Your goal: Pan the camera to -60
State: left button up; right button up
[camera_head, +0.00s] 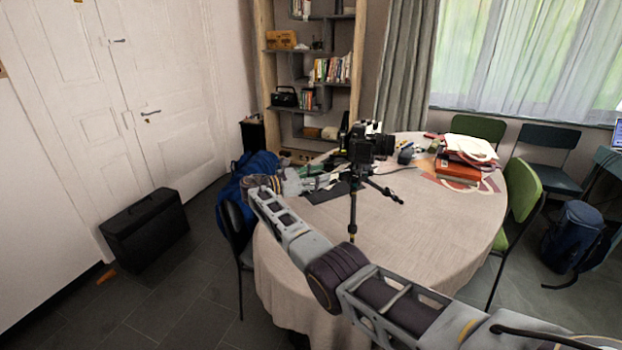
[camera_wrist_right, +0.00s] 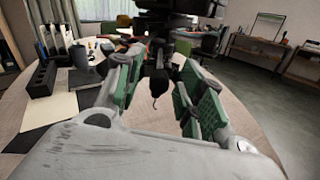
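A black camera (camera_head: 368,143) sits on a black tripod (camera_head: 353,212) on the round table (camera_head: 440,240). My right arm reaches across from the lower right, and its gripper (camera_head: 322,180) is beside the tripod just below the camera. In the right wrist view the gripper (camera_wrist_right: 160,78) is open, with green pads apart on either side. The dark tripod head (camera_wrist_right: 158,58) shows between or just beyond the fingers, and the camera's dark underside (camera_wrist_right: 180,6) is cut off above. I cannot tell whether any pad touches the tripod. My left gripper is not in view.
Red books and a white bag (camera_head: 470,150) lie on the far right of the table. Chairs, including a green one (camera_head: 524,190), surround the table. A black case (camera_head: 146,228) stands on the floor.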

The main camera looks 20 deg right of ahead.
jog(key=a, duration=0.7)
jog(key=shift+a, duration=0.15)
dwell(0.5)
dwell(0.3)
jog(key=shift+w+r, duration=0.1)
jog(key=shift+r, duration=0.05)
dwell(0.4)
pick_arm(q)
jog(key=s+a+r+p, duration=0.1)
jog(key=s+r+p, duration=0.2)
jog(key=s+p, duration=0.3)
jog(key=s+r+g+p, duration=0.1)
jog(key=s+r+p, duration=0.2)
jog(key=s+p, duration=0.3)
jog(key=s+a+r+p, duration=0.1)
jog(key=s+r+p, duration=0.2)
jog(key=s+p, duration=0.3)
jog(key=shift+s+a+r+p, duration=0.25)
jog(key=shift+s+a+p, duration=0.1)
jog(key=shift+p, duration=1.7)
pick_arm(e)
notch_tip(320, 180, up, 22)
jog(key=shift+a, duration=0.1)
